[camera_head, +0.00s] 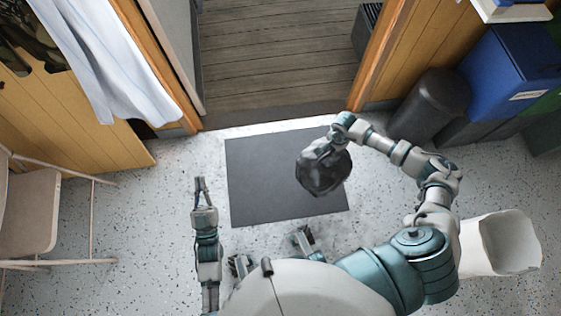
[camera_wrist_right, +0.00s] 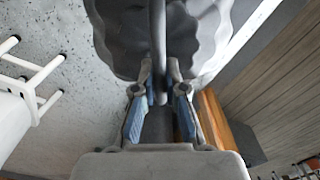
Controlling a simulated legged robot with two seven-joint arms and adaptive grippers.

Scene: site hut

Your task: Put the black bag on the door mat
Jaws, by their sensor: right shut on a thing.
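The black bag (camera_head: 324,177) hangs from my right gripper (camera_head: 317,154), over the right part of the dark grey door mat (camera_head: 265,190). In the right wrist view the right gripper (camera_wrist_right: 160,90) is shut on the bag's handle, and the crumpled bag (camera_wrist_right: 115,40) fills the top middle. I cannot tell whether the bag touches the mat. The mat lies flat on the speckled floor before the doorway; the bag hides part of it. My left gripper (camera_head: 200,186) is left of the mat, apart from it and empty; its fingers look slightly apart.
A folding chair (camera_head: 40,210) stands at the left. A dark bin (camera_head: 430,105) and a blue bin (camera_head: 515,75) stand at the right back. A white container (camera_head: 497,243) is at the right. An open doorway (camera_head: 280,60) lies beyond the mat. Floor left of the mat is clear.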

